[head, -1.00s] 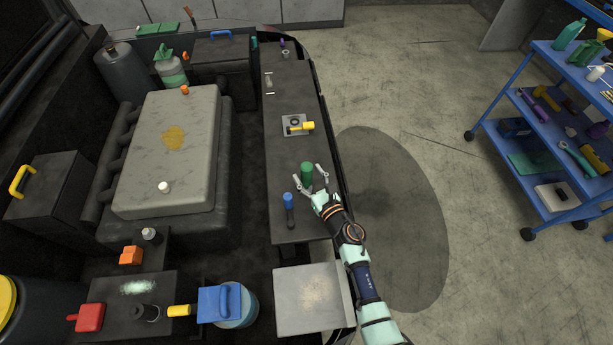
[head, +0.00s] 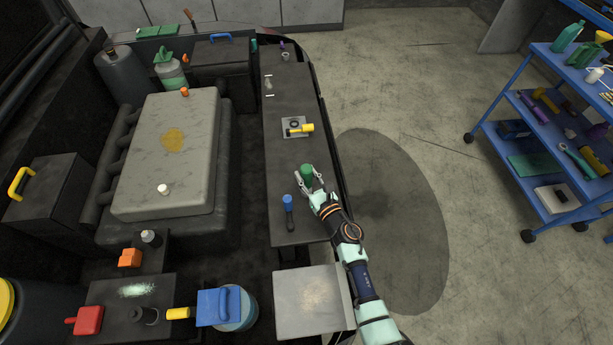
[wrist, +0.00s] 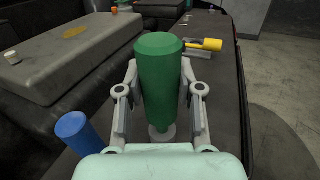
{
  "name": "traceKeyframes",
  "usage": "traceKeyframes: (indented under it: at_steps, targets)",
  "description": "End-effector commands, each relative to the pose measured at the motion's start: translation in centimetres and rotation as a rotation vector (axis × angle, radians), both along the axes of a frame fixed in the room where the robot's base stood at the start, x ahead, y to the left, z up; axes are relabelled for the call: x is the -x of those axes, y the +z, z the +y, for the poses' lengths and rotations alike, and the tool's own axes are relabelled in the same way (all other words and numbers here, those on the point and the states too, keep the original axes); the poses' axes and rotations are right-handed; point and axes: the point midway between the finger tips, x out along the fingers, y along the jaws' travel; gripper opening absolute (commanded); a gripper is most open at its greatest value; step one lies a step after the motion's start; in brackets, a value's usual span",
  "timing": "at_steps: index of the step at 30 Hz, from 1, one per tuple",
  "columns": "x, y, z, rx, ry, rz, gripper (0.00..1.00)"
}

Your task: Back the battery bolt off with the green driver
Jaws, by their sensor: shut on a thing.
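The green driver (head: 307,174) stands upright on the long dark ledge (head: 294,165), handle up. It also shows in the middle of the wrist view (wrist: 159,80), with a pale fitting under its handle. My gripper (head: 312,180) is shut on the green driver from the near side, one finger on each side of the handle. The driver's lower end is partly hidden by my gripper. I cannot tell which fastener is the battery bolt.
A blue-handled driver (head: 288,203) stands close by on the left. A yellow-handled tool (head: 305,128) lies farther along the ledge on a small plate. The grey engine cover (head: 170,145) is to the left. A blue cart (head: 530,120) stands far right.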

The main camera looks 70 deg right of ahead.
Motion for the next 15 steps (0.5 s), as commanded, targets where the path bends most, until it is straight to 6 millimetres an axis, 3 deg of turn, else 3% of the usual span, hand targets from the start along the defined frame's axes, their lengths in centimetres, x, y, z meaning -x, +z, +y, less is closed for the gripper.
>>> traceKeyframes:
  at_steps: [5,8,15]
  targets:
    - [0.0,2.0,0.0,0.002,0.000,-0.001,0.00]
    - [0.0,4.3,0.0,0.003,-0.001,-0.002,0.00]
    - [0.0,12.9,0.0,0.003,0.000,-0.002,0.00]
